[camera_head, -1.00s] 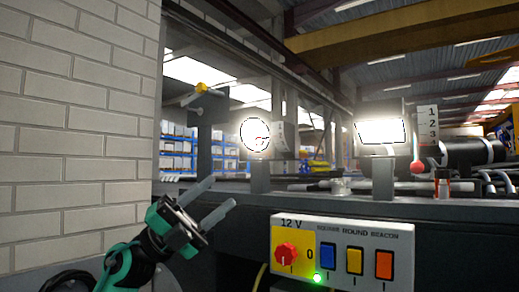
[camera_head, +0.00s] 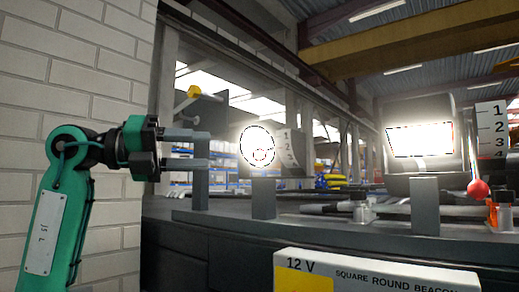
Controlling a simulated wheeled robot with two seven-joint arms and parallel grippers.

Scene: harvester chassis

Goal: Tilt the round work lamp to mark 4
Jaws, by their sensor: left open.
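The round work lamp (camera_head: 257,146) glows white on a dark post left of centre. Something reddish shows within its bright face. My right gripper is not in view.
A lit square lamp (camera_head: 420,140) stands to the right, with its own numbered scale (camera_head: 491,130) and a red-knobbed lever (camera_head: 477,188). A yellow-tipped lever (camera_head: 193,92) is behind my fingers. The 12 V switch panel (camera_head: 370,277) is at the bottom. A brick wall (camera_head: 75,60) is on the left.

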